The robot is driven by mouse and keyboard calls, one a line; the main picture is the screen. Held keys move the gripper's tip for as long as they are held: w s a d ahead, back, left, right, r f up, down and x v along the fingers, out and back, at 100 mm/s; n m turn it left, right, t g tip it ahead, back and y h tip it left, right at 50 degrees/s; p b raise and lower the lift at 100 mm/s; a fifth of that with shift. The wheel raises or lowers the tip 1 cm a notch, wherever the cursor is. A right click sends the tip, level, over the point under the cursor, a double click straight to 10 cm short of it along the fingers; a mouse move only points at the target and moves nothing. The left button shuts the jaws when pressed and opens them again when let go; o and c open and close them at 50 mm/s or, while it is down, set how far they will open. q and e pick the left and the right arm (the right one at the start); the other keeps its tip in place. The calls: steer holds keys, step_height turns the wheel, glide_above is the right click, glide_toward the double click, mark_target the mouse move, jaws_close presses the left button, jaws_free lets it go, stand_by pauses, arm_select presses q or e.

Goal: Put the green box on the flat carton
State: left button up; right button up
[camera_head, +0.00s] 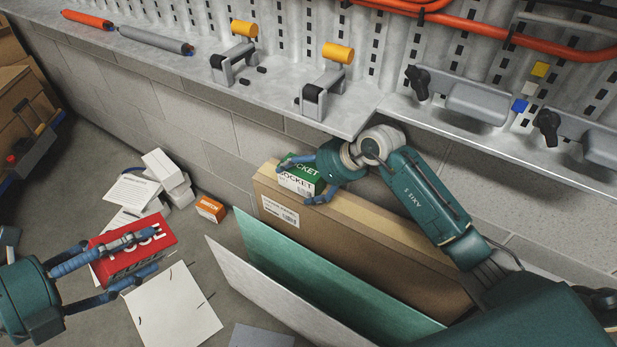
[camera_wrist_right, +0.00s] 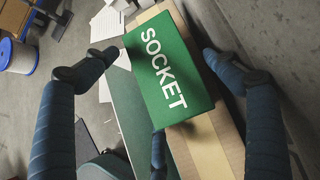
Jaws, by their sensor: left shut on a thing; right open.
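The green box (camera_head: 305,167), with a white label side, sits on the left end of the top edge of the tall flat carton (camera_head: 345,235). In the right wrist view the green box (camera_wrist_right: 168,72) shows its "SOCKET" face, with the brown carton (camera_wrist_right: 215,145) below it. My right gripper (camera_head: 299,181) has its fingers spread on both sides of the green box and is open. It also shows in the right wrist view (camera_wrist_right: 160,55), with gaps beside the box. My left gripper (camera_head: 152,250) is shut on a red fuse box (camera_head: 120,262) at the lower left.
A green panel (camera_head: 320,285) and a pale panel (camera_head: 270,305) stand in front of the carton. An orange box (camera_head: 211,208), white boxes (camera_head: 165,172) and papers (camera_head: 172,308) lie on the floor. A grey shelf (camera_head: 270,92) with clamps runs above, close to my right arm.

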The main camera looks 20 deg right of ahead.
mark_target(307, 174)
steer(key=p+v, duration=0.1)
steer(key=v, duration=0.2)
steer(key=shift+d+r, duration=0.1)
steer(key=shift+r, duration=0.15)
steer(key=s+d, duration=0.4)
steer(key=s, duration=0.1)
steer(key=s+d, duration=0.3)
steer(key=shift+s+f, duration=0.1)
steer(key=shift+f, duration=0.1)
steer(key=shift+s+d, duration=0.35)
steer(key=shift+s, duration=0.1)
